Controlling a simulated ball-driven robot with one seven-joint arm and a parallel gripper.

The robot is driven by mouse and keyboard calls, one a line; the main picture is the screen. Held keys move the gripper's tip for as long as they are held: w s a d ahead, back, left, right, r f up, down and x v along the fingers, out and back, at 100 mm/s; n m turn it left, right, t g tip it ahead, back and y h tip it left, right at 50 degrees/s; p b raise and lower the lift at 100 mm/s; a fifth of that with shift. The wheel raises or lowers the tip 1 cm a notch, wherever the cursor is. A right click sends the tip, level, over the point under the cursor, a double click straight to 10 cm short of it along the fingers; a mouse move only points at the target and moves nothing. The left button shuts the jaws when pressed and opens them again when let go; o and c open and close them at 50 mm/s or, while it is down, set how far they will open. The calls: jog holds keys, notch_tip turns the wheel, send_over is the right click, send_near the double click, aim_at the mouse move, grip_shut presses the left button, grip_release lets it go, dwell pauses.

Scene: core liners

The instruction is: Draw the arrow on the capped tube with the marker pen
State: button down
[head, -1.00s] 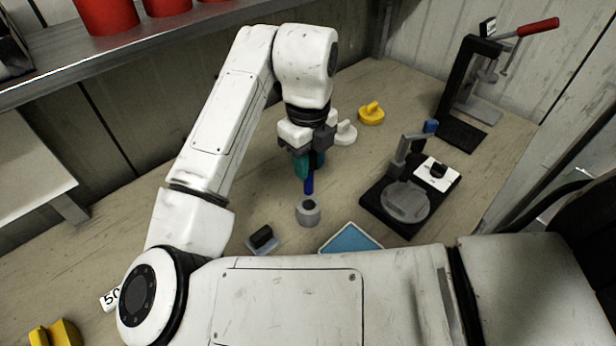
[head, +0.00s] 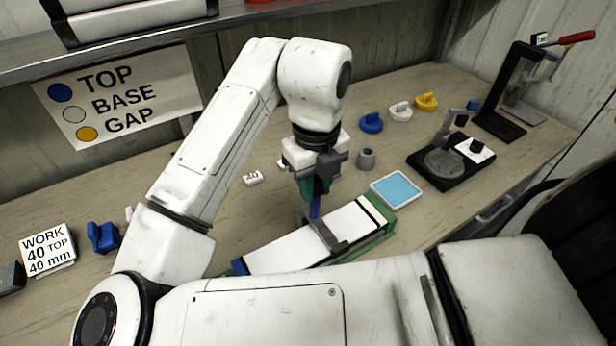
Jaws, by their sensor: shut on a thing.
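My gripper (head: 316,182) is shut on a marker pen with a teal-green body and a blue lower part (head: 315,209), which points down. A white tube (head: 285,250) lies slantwise in a green cradle (head: 382,232) below it. The tube has a blue cap (head: 239,266) at its left end and a dark band near its right end. A grey bracket (head: 327,238) crosses the tube near its middle. The pen's tip is close to this bracket; I cannot tell whether it touches the tube. No arrow can be made out on the tube.
Blue, white and yellow knobbed pieces sit behind.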

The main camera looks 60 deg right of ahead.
notch_tip(320, 180, down, 6)
jog(key=a+b, duration=0.1)
jog(key=b, duration=0.3)
jog(key=shift+a, duration=0.3)
jog(key=shift+r, duration=0.15)
